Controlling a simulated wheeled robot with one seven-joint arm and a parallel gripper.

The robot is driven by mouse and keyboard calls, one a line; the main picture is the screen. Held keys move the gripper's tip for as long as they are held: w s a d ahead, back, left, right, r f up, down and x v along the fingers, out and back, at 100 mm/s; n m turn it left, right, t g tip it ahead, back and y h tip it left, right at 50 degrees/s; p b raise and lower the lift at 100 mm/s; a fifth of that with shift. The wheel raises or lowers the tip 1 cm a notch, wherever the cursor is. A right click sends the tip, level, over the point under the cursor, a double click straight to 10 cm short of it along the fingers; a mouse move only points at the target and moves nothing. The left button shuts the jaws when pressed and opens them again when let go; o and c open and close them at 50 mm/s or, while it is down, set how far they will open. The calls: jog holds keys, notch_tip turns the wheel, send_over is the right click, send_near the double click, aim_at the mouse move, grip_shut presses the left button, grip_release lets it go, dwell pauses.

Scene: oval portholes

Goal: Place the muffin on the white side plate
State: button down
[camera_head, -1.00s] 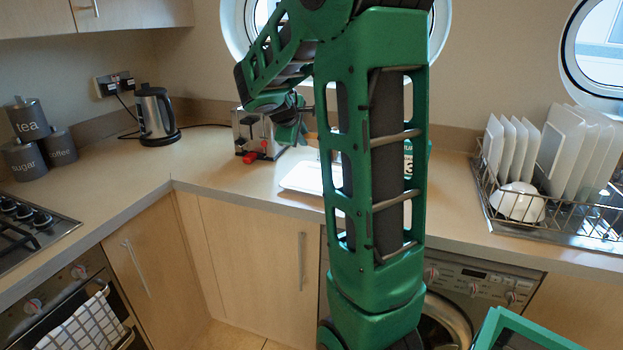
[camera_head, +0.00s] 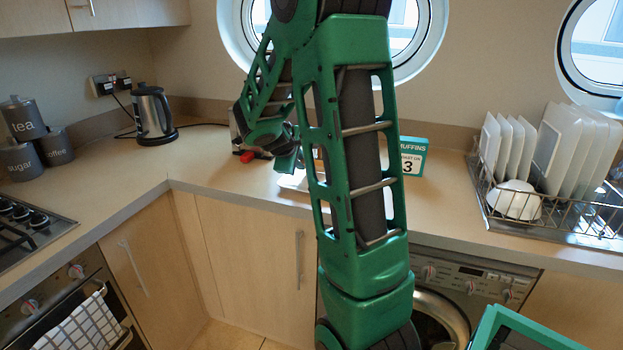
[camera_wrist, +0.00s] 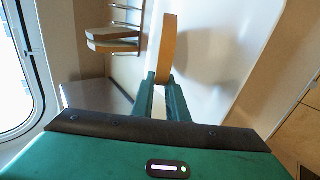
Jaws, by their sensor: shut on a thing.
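My gripper (camera_wrist: 163,92) is shut on a tan, flat, rounded piece with a browner edge, which I take to be the muffin (camera_wrist: 167,45). It stands on edge between the fingertips in the wrist view. A broad white surface, apparently the white side plate (camera_wrist: 215,75), lies behind and beside it; I cannot tell whether they touch. In the head view the plate (camera_head: 290,183) shows only as a white sliver on the counter, mostly hidden by my arm. My gripper (camera_head: 287,160) is just above it there, and the muffin is hidden.
A metal appliance with a red knob (camera_head: 247,156) stands behind my gripper. A teal muffins box (camera_head: 412,157) stands right of my arm. A dish rack (camera_head: 560,205) fills the right counter, and a kettle (camera_head: 153,114) stands left.

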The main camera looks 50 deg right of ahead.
jog(key=c, duration=1.9)
grip_release()
jog(key=v, duration=0.8)
jog(key=shift+s, duration=0.1)
notch_tip(320, 180, up, 8)
jog(key=a, duration=0.2)
jog(key=shift+s, duration=0.45)
